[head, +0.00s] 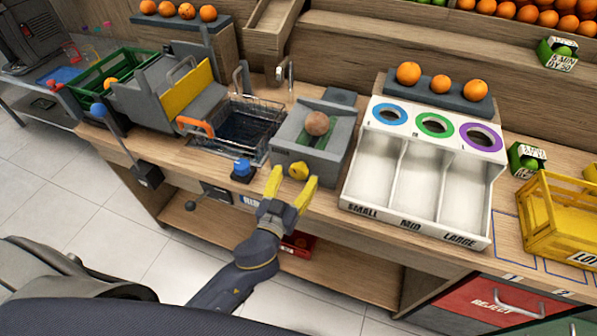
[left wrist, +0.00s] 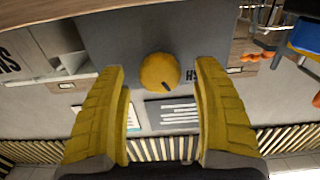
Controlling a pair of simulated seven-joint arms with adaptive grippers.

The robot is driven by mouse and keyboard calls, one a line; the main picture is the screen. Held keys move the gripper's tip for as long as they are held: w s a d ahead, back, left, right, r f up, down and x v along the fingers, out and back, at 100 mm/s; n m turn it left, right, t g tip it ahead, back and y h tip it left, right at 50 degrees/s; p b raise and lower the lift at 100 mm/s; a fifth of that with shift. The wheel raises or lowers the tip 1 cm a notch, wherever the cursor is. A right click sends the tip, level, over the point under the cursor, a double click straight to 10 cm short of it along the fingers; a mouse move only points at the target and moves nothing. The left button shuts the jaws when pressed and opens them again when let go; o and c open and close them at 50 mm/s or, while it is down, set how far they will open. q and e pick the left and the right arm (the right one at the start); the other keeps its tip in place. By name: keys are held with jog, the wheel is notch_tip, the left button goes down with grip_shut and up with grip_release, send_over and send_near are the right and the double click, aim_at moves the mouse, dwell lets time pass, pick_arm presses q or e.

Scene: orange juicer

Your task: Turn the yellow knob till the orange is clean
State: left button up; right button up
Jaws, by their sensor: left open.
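The yellow knob (head: 298,170) sits on the front of a grey washing box (head: 334,155). In the left wrist view the knob (left wrist: 159,73) is round with a dark pointer mark at its lower right. A brownish, dirty-looking orange (head: 317,123) rests on the green bed of the box. My left gripper (head: 293,183) is open in front of the knob. In the left wrist view its two yellow fingers (left wrist: 160,85) stand on either side of the knob, with gaps showing. My right gripper is not in view.
A white sorter (head: 429,118) with small, mid and large bays stands right of the box. A wire basket in a sink (head: 240,130) is to the left, with a blue button (head: 242,168) in front. A yellow crate (head: 560,225) is at the far right.

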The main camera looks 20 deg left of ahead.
pick_arm(q)
jog(key=shift+w+d, duration=0.1)
jog(key=shift+w, duration=1.1)
jog(key=shift+c, duration=0.2)
jog(key=c, duration=1.2)
jog(key=m, duration=0.6)
jog(key=shift+m, duration=0.3)
jog(key=m, duration=0.5)
jog(key=shift+a, duration=0.2)
jog(key=shift+c, duration=0.2)
jog(key=shift+m, duration=0.4)
